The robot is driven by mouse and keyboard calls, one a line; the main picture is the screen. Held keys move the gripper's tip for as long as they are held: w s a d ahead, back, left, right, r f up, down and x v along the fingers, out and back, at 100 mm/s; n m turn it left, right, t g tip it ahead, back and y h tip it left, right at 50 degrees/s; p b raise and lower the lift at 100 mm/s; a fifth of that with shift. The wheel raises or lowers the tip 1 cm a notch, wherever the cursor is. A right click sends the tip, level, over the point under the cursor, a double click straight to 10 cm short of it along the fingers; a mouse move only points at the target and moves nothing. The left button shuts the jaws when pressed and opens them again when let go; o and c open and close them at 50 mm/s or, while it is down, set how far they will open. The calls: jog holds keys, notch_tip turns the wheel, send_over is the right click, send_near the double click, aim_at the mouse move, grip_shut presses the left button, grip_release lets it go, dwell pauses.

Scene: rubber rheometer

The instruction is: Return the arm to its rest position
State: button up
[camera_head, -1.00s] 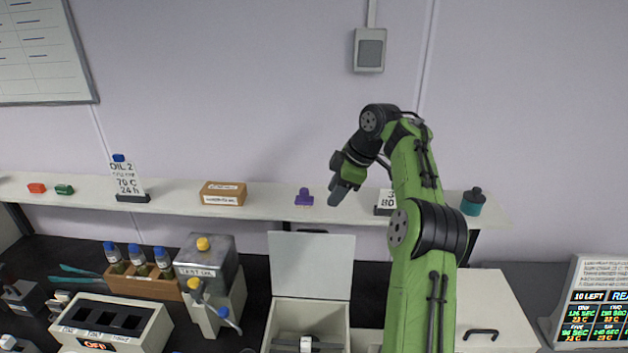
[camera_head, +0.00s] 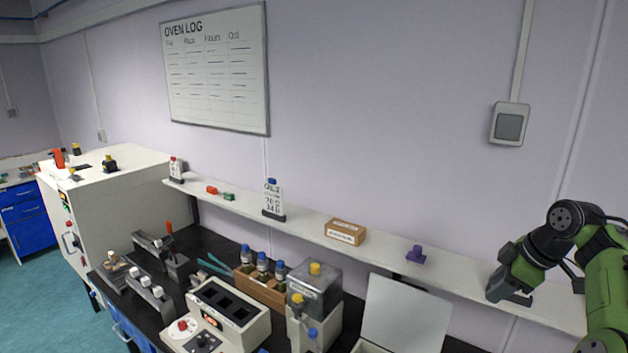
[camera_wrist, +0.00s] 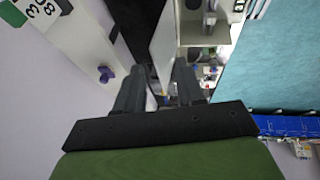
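My gripper (camera_head: 508,290) is at the right of the head view, on my raised, bent green arm. It points down and to the left in front of the wall shelf (camera_head: 455,279). In the wrist view my gripper's two dark fingers (camera_wrist: 159,78) stand apart with nothing held between them. The lower part of my arm is cut off by the right edge of the head view.
Below are a bench with a metal tank (camera_head: 315,290), a bottle rack (camera_head: 262,287), a block heater (camera_head: 238,309) and a raised white lid (camera_head: 405,312). A purple item (camera_head: 416,254) and a cardboard box (camera_head: 346,232) sit on the shelf. A white oven (camera_head: 115,195) stands at left.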

jog(key=s+a+r+m+h+b, duration=0.15)
jog(key=s+a, duration=0.35)
jog(key=a, duration=0.5)
jog(key=s+a+m+b, duration=0.3)
jog(key=s+a, duration=0.2)
jog(key=a, duration=0.5)
jog(key=s+f+m+b, duration=0.1)
jog(key=s+f+m, duration=0.1)
jog(key=s+f, duration=0.2)
jog(key=s+a+f+m+t+b, duration=0.1)
jog(key=s+f, duration=0.3)
jog(key=s, duration=0.6)
jog(key=s+a+f+m+h+b, duration=0.1)
jog(key=s+f+m+b, duration=0.1)
jog(key=s+f+m, duration=0.2)
jog(key=s, duration=0.3)
jog(key=shift+s+a+f, duration=0.2)
jog(key=shift+s+f, duration=0.15)
